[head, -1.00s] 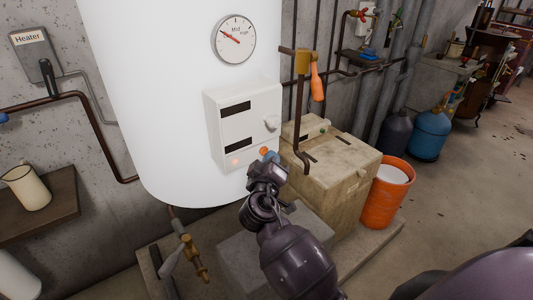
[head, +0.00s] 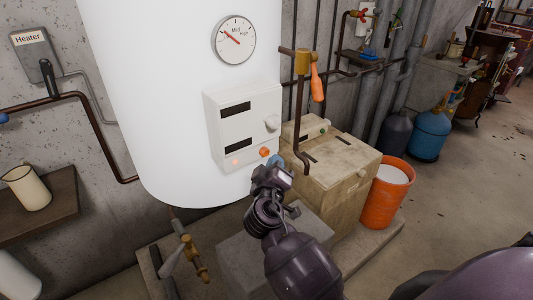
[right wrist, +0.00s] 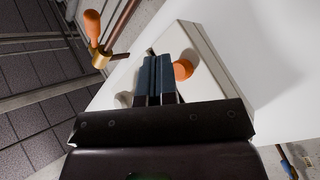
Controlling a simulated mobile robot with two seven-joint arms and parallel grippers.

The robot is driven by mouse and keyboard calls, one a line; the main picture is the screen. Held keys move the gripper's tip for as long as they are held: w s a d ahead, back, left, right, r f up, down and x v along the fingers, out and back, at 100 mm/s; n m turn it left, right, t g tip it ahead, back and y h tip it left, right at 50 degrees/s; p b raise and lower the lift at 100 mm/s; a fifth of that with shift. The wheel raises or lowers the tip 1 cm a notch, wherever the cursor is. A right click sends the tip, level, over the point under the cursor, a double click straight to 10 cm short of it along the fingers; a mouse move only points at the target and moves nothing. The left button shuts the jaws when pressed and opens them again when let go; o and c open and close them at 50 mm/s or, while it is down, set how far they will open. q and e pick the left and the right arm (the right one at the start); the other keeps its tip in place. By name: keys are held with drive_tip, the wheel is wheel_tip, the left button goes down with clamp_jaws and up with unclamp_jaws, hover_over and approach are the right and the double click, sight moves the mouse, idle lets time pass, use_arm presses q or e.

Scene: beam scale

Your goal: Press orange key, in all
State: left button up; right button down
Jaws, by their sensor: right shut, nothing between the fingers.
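The orange key (head: 264,152) is a small round orange button on the lower right of the white control box (head: 222,124), on the front of the white heater tank. It also shows in the right wrist view (right wrist: 182,70), just right of the fingertips. My right gripper (head: 273,162) is shut and empty, with its blue-grey fingertips close below and right of the key. In the right wrist view the shut fingers (right wrist: 154,72) point at the box face beside the key; I cannot tell whether they touch the box. My left gripper is not in view.
A white knob (head: 271,122) sits above the key. An orange-handled lever (head: 317,83) hangs on a pipe to the right. A beige box (head: 335,175) and orange bucket (head: 388,192) stand right of the tank. Open floor lies further right.

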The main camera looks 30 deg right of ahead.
drive_tip(key=shift+s+d, duration=0.2)
drive_tip(key=shift+s, duration=2.3)
drive_tip(key=s+a+f+n+y, duration=0.2)
drive_tip(key=a+f+y, duration=0.4)
drive_tip(key=f+y, duration=0.5)
drive_tip(key=s+d+f+m+g+y, duration=0.1)
drive_tip(key=s+f+m+g, duration=0.1)
drive_tip(key=s+f, duration=1.1)
drive_tip(key=s, duration=0.3)
drive_tip(key=shift+d+m+g, duration=0.25)
drive_tip(key=shift+m+g, duration=0.05)
drive_tip(key=shift+g, duration=0.1)
